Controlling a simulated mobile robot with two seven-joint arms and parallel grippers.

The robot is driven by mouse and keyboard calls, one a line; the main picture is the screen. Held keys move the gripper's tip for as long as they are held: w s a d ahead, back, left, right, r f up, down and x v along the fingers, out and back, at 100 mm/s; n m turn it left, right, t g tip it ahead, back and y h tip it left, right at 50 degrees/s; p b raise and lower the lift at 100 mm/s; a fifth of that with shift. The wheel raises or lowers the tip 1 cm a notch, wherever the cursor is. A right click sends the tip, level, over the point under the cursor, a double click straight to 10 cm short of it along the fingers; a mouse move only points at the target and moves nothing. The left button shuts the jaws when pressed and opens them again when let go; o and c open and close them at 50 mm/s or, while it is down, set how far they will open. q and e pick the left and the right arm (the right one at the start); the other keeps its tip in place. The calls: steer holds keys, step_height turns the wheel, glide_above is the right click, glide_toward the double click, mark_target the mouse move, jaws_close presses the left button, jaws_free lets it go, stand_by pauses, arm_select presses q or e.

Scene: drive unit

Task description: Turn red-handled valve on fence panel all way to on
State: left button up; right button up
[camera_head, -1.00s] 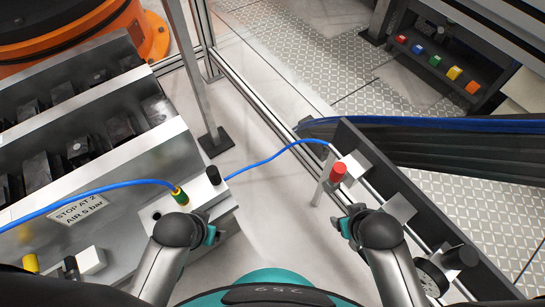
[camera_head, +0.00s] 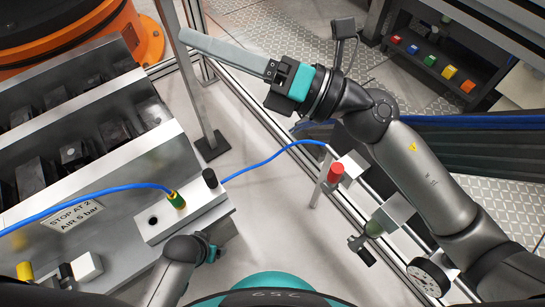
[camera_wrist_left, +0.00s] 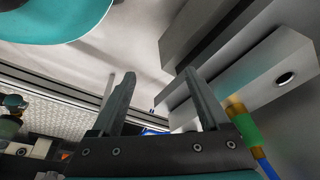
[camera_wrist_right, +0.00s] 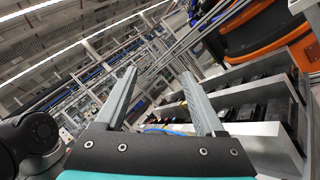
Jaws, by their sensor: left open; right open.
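A red cylindrical piece (camera_head: 336,172) stands beside a pale block on the fence rail, near the end of the blue hose. Whether it is the valve's handle I cannot tell. Lower on the same rail is a greenish fitting (camera_head: 375,228) with a dark part. My right gripper (camera_head: 190,38) is raised at the upper left, well away from the red piece, with its fingers pointing left. In the right wrist view its fingers (camera_wrist_right: 159,75) are apart and empty. My left gripper (camera_head: 210,250) is low beside the metal bench; its fingers (camera_wrist_left: 160,75) are apart and empty.
A metal bench (camera_head: 110,170) with slanted rows of dark blocks and a blue hose (camera_head: 270,160) lies left. A round gauge (camera_head: 428,277) sits low on the rail. An upright post (camera_head: 190,80) stands between. A shelf with coloured cubes (camera_head: 428,60) is at the upper right.

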step_height(320, 180, down, 6)
steer(key=s+a+f+n+g+h, duration=0.1)
steer(key=s+n+g+h, duration=0.1)
steer(key=n+g+h, duration=0.3)
arm_select(q)
steer(key=s+a+f, duration=0.2)
steer(key=s+f, duration=0.4)
steer(key=f, duration=0.4)
arm_select(e)
steer(key=n+h, duration=0.6)
steer(key=h, duration=1)
glide_toward(338, 167)
step_height(338, 167, down, 10)
steer(key=b, duration=0.4)
steer(key=shift+d+f+b, duration=0.1)
steer(key=shift+f+b, duration=0.05)
steer(key=shift+b, duration=0.25)
arm_select(q)
steer(key=w+d+r, duration=0.3)
steer(key=w+r, duration=0.3)
steer(key=r, duration=0.2)
steer(key=shift+d+r, duration=0.15)
steer(key=shift+d, duration=0.15)
arm_select(e)
steer(key=shift+f, duration=0.65)
steer(key=shift+c, duration=0.3)
jaws_close()
